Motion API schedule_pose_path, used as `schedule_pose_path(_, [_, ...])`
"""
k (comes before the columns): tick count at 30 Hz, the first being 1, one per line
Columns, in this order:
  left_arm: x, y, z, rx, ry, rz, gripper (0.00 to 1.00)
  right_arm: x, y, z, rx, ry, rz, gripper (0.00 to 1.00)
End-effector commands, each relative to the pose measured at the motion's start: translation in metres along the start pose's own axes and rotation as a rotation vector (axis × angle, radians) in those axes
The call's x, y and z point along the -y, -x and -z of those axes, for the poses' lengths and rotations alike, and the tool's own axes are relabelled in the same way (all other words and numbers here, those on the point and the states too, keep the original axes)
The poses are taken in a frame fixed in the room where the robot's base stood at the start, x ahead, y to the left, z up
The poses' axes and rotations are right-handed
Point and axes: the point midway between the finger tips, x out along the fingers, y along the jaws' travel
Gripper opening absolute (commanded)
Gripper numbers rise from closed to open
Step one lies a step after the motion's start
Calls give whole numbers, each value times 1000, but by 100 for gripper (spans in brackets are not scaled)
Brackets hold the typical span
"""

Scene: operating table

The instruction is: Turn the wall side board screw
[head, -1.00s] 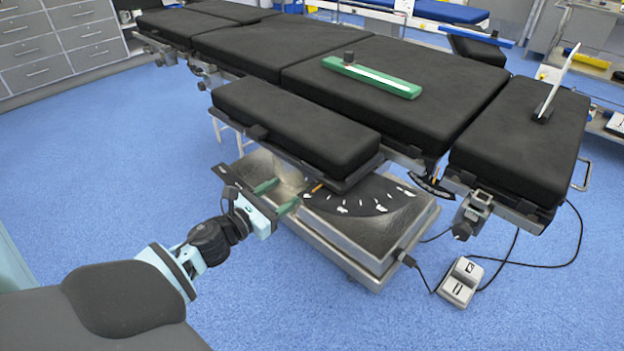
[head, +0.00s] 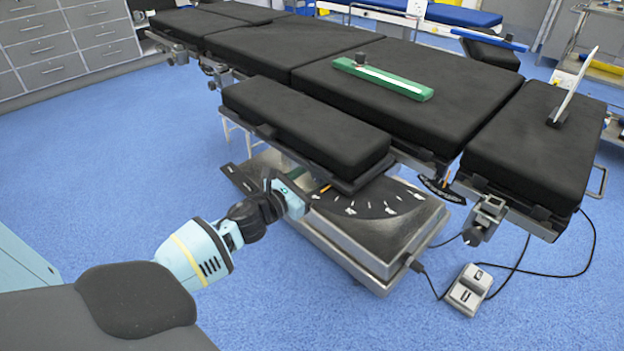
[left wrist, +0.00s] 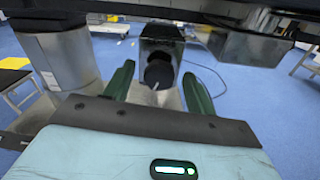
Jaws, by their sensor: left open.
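The side board (head: 300,125) is a black padded board along the near side of the operating table. A metal clamp (head: 487,212) with a dark knob (head: 473,237) hangs under the right-hand end section. The left wrist view shows a metal block with a round dark knob (left wrist: 158,70), framed between my fingers and apart from them; I cannot tell if it is the same clamp. My left gripper (left wrist: 159,76) is open and empty, with green fingers. In the head view its body (head: 290,197) is below the side board, over the base, fingers not clearly seen. My right gripper is out of view.
The metal table base (head: 335,248) lies beneath. A foot pedal (head: 468,290) with cables is on the floor at right. A green holder (head: 383,77) lies on the table pad. The table underside is close above the wrist camera. The blue floor in front is clear.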

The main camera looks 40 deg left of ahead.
Motion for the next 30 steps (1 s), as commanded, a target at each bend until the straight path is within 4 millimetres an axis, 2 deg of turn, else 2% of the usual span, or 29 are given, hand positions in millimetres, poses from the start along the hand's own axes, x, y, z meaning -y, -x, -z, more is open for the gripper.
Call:
schedule_pose_path(5, [0, 0, 0, 0, 0, 0, 55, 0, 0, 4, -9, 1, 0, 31])
schedule_pose_path(15, [0, 0, 0, 0, 0, 0, 11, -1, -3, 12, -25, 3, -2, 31])
schedule_pose_path(23, [0, 0, 0, 0, 26, 0, 11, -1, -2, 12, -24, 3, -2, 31])
schedule_pose_path(30, [0, 0, -1, 0, 148, 0, 11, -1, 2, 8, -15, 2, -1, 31])
